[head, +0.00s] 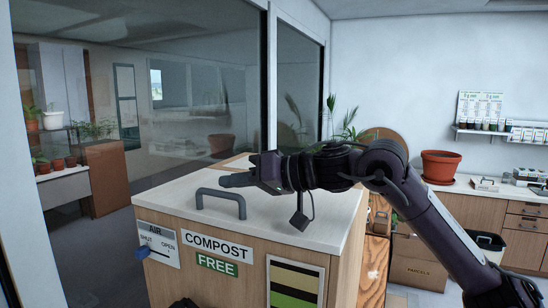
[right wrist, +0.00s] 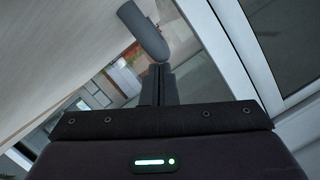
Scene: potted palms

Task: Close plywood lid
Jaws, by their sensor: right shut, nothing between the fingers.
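A wooden compost bin (head: 219,275) stands in front of me with a pale flat lid (head: 170,203) on top. The lid looks level in the head view. A grey bar handle (head: 221,193) rises near its front edge. It seems to show as a rounded grey bar in the right wrist view (right wrist: 143,32). My right gripper (head: 226,181) is shut and empty, reaching left over the lid just behind the handle. I cannot tell if it touches. A dark shape at the bottom edge may be my left gripper (head: 184,303); its jaws cannot be made out.
A glass partition (head: 200,90) stands behind and left of the bin. A tan panel (head: 238,161) shows behind the lid. To the right are a counter (head: 500,200) with a terracotta pot (head: 440,166), a cardboard box (head: 418,270) and a black-rimmed waste bin (head: 490,243).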

